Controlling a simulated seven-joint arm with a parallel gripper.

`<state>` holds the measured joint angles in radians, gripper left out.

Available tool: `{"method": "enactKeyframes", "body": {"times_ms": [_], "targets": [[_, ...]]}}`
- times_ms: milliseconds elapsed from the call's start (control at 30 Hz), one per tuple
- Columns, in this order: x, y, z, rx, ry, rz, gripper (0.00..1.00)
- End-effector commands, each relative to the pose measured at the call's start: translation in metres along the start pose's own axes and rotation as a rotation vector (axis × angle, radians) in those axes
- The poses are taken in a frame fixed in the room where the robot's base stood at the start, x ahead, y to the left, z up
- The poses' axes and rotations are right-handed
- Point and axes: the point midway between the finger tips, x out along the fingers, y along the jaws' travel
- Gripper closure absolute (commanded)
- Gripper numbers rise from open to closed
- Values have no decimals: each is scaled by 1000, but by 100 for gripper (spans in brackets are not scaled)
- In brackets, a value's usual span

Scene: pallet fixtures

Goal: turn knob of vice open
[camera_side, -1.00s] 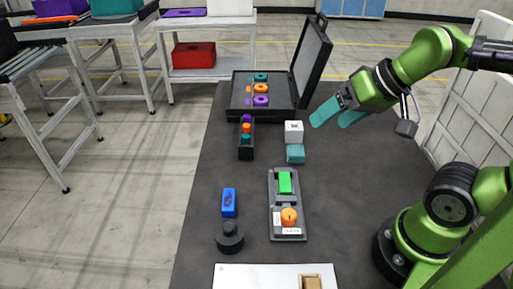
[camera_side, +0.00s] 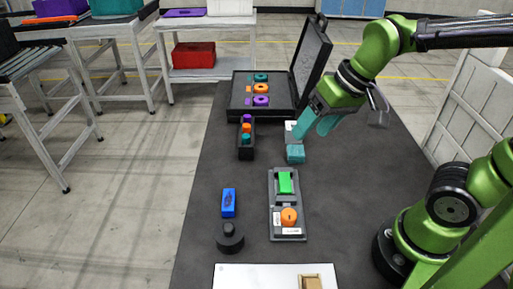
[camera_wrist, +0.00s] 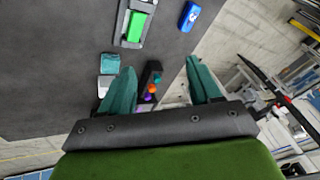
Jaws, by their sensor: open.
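The vice appears to be the grey fixture (camera_side: 274,200) on the dark table, with a green block (camera_side: 285,183) at its far end and a round orange knob (camera_side: 289,216) at its near end. The knob has a dark line on top. The wrist view shows the green block (camera_wrist: 136,27) at the top edge; the knob is out of that frame. My gripper (camera_side: 314,126) has teal fingers, open and empty, in the air beyond the vice, near the white and teal cubes. The wrist view shows the fingers (camera_wrist: 160,68) apart with nothing held.
A teal cube (camera_side: 296,154) and a partly hidden white cube (camera_side: 291,127) are by my gripper. A black holder (camera_side: 246,151), an open black case (camera_side: 238,110), a blue block (camera_side: 229,202) and a black round piece (camera_side: 229,241) stand around. Table right of the vice is clear.

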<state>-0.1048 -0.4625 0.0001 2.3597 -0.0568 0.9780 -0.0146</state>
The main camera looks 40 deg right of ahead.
Motion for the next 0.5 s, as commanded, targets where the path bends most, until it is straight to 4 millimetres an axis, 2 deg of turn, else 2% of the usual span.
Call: {"method": "enactKeyframes", "body": {"times_ms": [33,300,400,500], "targets": [[11,-8,-5,-28,-75,23,37],[59,-46,-17,-167,-460,174,37],[73,-57,-20,-200,-586,234,37],[78,-67,-23,-211,-684,281,37]]}}
